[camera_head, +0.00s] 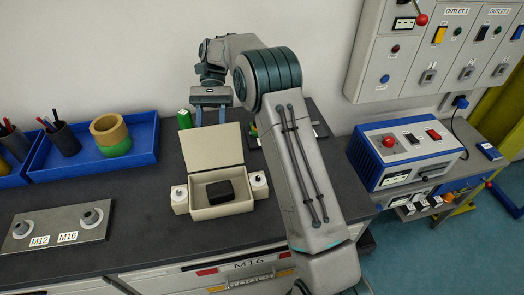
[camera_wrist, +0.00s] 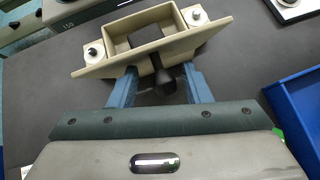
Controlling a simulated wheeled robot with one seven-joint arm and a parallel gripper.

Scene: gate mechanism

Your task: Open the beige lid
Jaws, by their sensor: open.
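The beige lid (camera_head: 212,146) stands raised, tilted back from the rear of a beige box (camera_head: 222,209). The box is open, and a black block (camera_head: 219,191) lies inside it. My gripper (camera_head: 210,119) is behind the lid's upper edge, its two blue fingers pointing down. In the wrist view the lid (camera_wrist: 112,67) is seen nearly edge-on with the box beyond it. A dark knob (camera_wrist: 164,82) stands between the spread fingers of my gripper (camera_wrist: 160,76), with gaps on both sides. Whether a finger touches the lid is unclear.
A blue tray (camera_head: 60,160) with cups and rings is to the left, and a plate with two fittings (camera_head: 45,230) is at front left. A green cylinder (camera_head: 184,119) stands near the gripper.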

